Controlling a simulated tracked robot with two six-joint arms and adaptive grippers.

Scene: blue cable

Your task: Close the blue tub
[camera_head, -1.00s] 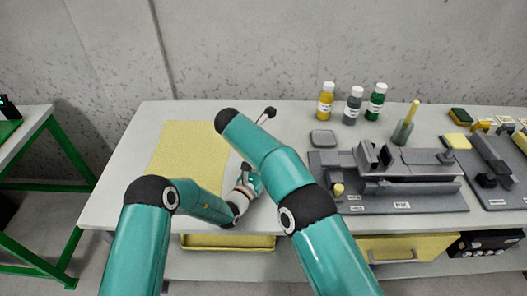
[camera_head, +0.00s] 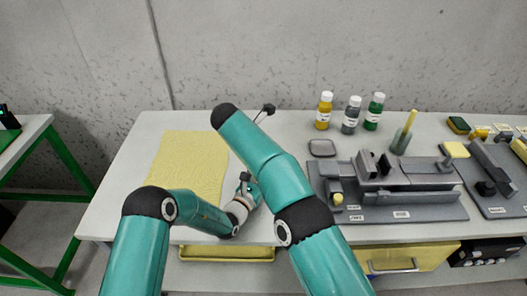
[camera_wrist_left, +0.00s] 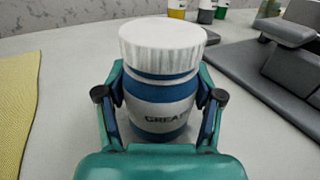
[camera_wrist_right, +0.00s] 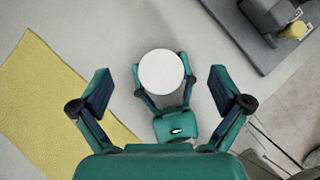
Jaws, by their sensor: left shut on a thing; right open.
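The blue tub (camera_wrist_left: 160,105) is upright, with a white band lettered "GREA…" and a ribbed white lid (camera_wrist_left: 163,45) on top. My left gripper (camera_wrist_left: 160,108) is shut around the tub's sides, below the lid. The right wrist view shows the round lid (camera_wrist_right: 162,72) from above, between the left gripper's fingers. My right gripper (camera_wrist_right: 162,90) is open, with its fingers wide apart on either side of the lid and not touching it. In the head view my right arm hides the tub. I cannot tell how tightly the lid sits.
A yellow mat (camera_head: 190,165) lies on the bench left of the tub. A grey fixture board (camera_head: 420,208) stands to the right, with a small grey tray (camera_head: 322,148) behind it. Several bottles (camera_head: 350,115) stand at the back. A yellow drawer (camera_head: 410,258) is under the front edge.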

